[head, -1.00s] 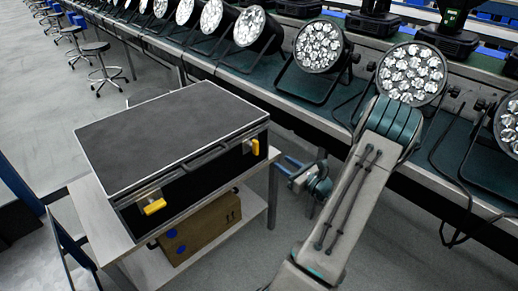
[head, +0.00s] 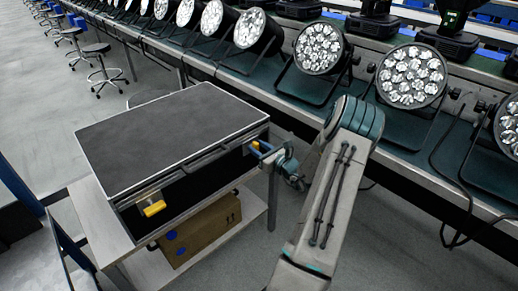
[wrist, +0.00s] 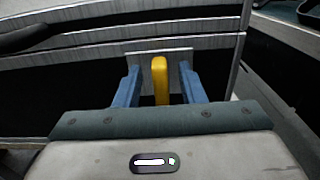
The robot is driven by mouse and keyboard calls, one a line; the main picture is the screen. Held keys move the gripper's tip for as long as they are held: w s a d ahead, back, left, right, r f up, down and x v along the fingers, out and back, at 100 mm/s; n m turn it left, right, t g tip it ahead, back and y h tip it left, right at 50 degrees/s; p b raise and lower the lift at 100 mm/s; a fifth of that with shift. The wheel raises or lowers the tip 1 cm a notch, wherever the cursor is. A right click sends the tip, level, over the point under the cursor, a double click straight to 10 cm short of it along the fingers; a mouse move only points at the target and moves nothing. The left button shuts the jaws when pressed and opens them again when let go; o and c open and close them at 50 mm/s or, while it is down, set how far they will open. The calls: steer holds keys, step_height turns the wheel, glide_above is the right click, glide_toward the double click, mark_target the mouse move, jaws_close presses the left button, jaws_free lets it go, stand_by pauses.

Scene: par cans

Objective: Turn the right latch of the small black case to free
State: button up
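The small black case (head: 172,135) stands closed on a table, with silver edges and a front handle. Its left latch (head: 153,206) is yellow on a metal plate. Its right latch (head: 255,147) is partly hidden by my gripper (head: 262,151). In the wrist view the yellow right latch (wrist: 160,80) stands upright against its metal plate. The two blue fingers of my gripper (wrist: 160,86) are open on either side of it, with a gap visible on both sides.
The table (head: 100,225) has a lower shelf with a cardboard box (head: 200,228). A long bench with several par cans (head: 411,76) runs behind my arm. Several stools (head: 103,65) stand at the far left.

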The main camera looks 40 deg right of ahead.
jaws_close()
steer(key=shift+f+n+b, duration=0.1)
steer(key=shift+n+b, duration=0.2)
steer(key=shift+b, duration=0.1)
steer(key=shift+a+f+n+b, duration=0.15)
steer(key=shift+a+n+b, duration=0.05)
steer(key=shift+n+b, duration=0.85)
steer(key=n+b, duration=0.5)
steer(key=b, duration=0.4)
steer(key=a+f+n+b, duration=0.1)
steer(key=n+b, duration=0.4)
steer(key=b, duration=0.4)
steer(key=n+b, duration=0.5)
steer(key=b, duration=0.4)
steer(key=shift+s+a+f, duration=0.1)
steer(key=shift+a+f, duration=0.05)
steer(key=shift+f, duration=0.1)
steer(key=shift+r+n+b, duration=0.1)
steer(key=shift+n+b, duration=0.15)
steer(key=shift+b, duration=0.25)
